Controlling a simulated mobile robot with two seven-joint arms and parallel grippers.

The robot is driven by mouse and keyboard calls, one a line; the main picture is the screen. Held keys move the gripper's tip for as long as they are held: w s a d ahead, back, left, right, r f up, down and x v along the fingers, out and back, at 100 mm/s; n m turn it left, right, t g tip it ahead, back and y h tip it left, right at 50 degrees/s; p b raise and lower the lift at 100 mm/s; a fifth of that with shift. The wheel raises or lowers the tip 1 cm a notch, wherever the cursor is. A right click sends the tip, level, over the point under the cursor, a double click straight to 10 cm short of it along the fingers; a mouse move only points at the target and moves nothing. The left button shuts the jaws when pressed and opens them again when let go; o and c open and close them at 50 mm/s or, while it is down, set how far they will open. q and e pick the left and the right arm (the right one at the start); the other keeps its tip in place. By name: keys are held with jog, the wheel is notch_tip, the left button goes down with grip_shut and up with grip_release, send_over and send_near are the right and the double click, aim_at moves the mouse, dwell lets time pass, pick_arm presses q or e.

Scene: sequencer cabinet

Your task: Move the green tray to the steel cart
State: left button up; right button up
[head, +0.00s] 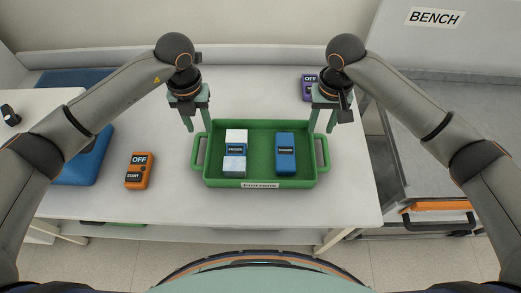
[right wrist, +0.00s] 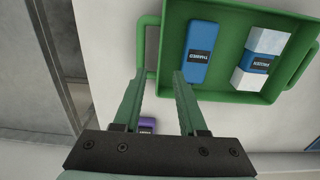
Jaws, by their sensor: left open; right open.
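The green tray (head: 260,135) sits on the white bench top in the head view, with a handle at each side and a label on its front wall. It holds a blue box (head: 285,152) at right and a white and blue block (head: 235,153) at left. My left gripper (head: 198,122) is open above the tray's left handle. My right gripper (head: 322,125) is open above the right handle. In the right wrist view the tray's handle (right wrist: 141,45) shows just beyond the fingertips, and I cannot tell whether it lies between them. The steel cart (head: 430,150) stands at the right.
An orange device (head: 140,170) labelled OFF and START lies left of the tray. A purple device (head: 308,86) labelled OFF lies behind my right gripper. The cart has an orange and black handle (head: 437,207) at its front. A BENCH sign (head: 435,17) hangs back right.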

aim_at(208, 150)
pick_arm(q)
jog(key=shift+s, duration=0.1)
notch_tip(208, 150, down, 12)
jog(key=shift+d+f, duration=0.1)
jog(key=shift+f, duration=0.15)
pick_arm(e)
notch_tip(208, 150, down, 13)
jog(key=shift+r, duration=0.2)
pick_arm(q)
grip_shut()
pick_arm(e)
grip_shut()
pick_arm(q)
jog(key=shift+r, duration=0.1)
pick_arm(e)
jog(key=shift+r, duration=0.1)
dwell(0.6)
